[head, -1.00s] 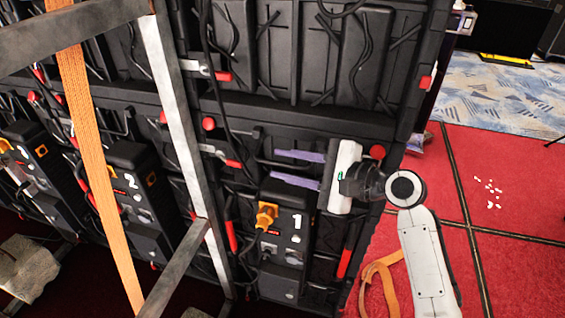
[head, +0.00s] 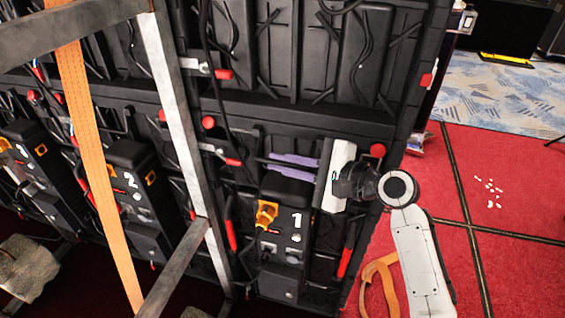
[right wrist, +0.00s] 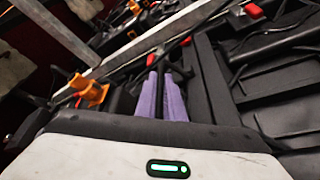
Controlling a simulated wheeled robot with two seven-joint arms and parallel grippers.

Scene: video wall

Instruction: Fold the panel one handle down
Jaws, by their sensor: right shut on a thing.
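Panel one is the black box marked "1" (head: 284,240), low on the back of the video wall, with an orange plug (head: 265,214) at its upper left. My right gripper (head: 272,162) reaches in from the right just above this box. Its two purple fingers lie close together. In the right wrist view the purple fingers (right wrist: 160,88) have a thin dark bar between them, which seems to be the black handle. The fingers and the dark frame hide much of the handle, so its angle is hard to tell. My left gripper is not in view.
A grey metal frame post (head: 178,120) and an orange strap (head: 90,150) stand before the wall at left. A box marked "2" (head: 135,185) is further left. Black cables hang near the gripper. Red carpet (head: 480,200) at right is mostly open.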

